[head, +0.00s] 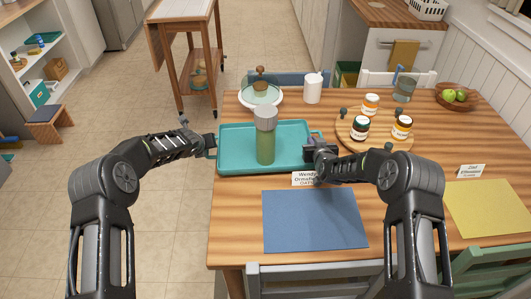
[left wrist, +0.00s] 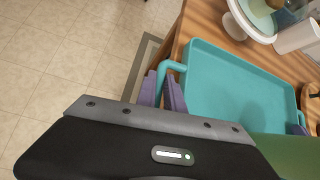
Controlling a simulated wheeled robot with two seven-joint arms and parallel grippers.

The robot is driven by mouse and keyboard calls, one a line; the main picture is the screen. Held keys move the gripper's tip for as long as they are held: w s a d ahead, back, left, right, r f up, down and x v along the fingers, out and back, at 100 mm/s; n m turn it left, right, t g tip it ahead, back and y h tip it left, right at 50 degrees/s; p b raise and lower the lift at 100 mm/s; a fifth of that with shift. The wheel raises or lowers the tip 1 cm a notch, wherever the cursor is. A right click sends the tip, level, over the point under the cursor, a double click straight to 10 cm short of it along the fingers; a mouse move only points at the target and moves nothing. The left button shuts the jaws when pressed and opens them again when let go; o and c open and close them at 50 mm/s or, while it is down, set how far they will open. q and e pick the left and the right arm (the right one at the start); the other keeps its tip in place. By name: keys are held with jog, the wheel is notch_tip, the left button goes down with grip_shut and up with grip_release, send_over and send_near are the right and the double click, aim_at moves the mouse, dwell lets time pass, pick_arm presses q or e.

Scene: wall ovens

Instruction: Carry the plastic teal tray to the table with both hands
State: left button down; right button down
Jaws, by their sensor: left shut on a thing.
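The teal tray (head: 237,160) is at the left part of the wooden table (head: 235,215), its left end at or slightly past the table edge. I cannot tell whether it rests on the wood or hovers just above it. A green bottle with a grey lid (head: 265,140) stands upright on it. My left gripper (head: 211,147) is shut on the tray's left handle; in the left wrist view its purple fingers (left wrist: 167,90) are around the handle (left wrist: 173,67). My right gripper (head: 316,141) is at the tray's right handle, which is mostly hidden, so its grip is unclear.
A blue placemat (head: 315,220) and a name card (head: 305,179) lie in front of the tray. A glass-domed cake stand (head: 260,92) and white canister (head: 313,87) stand behind it. A round board (head: 350,135) with jars is to the right. Chairs flank the table.

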pick_arm(q)
jog(key=shift+d+f, duration=0.1)
jog(key=shift+f, duration=0.55)
pick_arm(e)
jog(key=shift+f, duration=0.65)
pick_arm(q)
jog(key=c, duration=1.9)
grip_release()
jog(key=shift+f, duration=0.25)
pick_arm(e)
jog(key=c, duration=2.1)
grip_release()
jog(key=shift+f, duration=0.25)
pick_arm(q)
jog(key=o, duration=0.4)
pick_arm(e)
jog(key=o, duration=0.5)
jog(key=shift+r, duration=0.1)
pick_arm(q)
jog(key=shift+o, duration=0.2)
jog(key=shift+r, duration=0.1)
jog(key=shift+s+r, duration=0.3)
jog(key=shift+r, duration=0.05)
jog(key=v, duration=1.1)
pick_arm(e)
jog(key=v, duration=1.2)
